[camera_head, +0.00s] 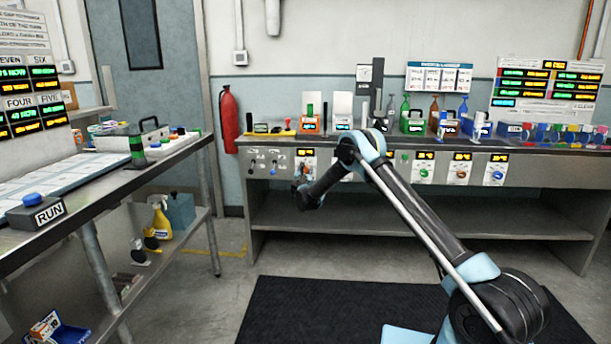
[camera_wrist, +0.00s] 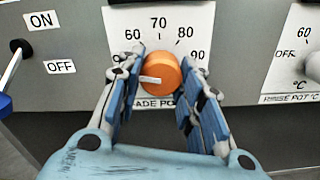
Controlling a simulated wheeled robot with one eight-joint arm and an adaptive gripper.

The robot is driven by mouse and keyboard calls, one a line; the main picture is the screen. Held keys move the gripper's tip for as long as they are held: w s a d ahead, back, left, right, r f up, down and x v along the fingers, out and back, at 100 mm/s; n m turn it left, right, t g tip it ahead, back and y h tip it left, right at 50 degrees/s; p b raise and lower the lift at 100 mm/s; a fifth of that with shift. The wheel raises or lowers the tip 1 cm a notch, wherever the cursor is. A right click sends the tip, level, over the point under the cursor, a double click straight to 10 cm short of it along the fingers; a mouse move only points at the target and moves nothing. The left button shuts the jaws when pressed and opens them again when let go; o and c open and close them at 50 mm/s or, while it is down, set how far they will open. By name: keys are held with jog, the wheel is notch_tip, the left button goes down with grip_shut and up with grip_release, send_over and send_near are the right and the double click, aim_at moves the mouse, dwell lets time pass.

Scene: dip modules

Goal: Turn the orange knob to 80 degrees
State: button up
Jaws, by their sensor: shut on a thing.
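The orange knob (camera_wrist: 161,70) sits on a white dial plate (camera_wrist: 150,18) in the wrist view. The dial is marked 60, 70, 80 and 90. The knob's white pointer mark points left, below the 60 label. My gripper (camera_wrist: 160,74) has one finger on each side of the knob and is shut on it. The plate's lower text is partly hidden by my fingers. In the head view my gripper (camera_head: 301,187) is at the front panel of the back bench, with the knob small and partly hidden there.
A black switch (camera_wrist: 17,47) with ON and OFF labels is left of the dial. A white RINSE POT knob (camera_wrist: 313,66) is to the right. The back bench (camera_head: 420,218) carries bottles and other items above the panel. A red fire extinguisher (camera_head: 228,120) hangs to its left.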

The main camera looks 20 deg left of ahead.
jog(key=shift+m, duration=0.4)
jog(key=m, duration=0.5)
jog(key=shift+m, duration=0.4)
jog(key=m, duration=0.7)
jog(key=shift+d, duration=0.1)
jog(key=m, duration=0.5)
jog(key=shift+r+m, duration=0.1)
jog(key=shift+m, duration=2.4)
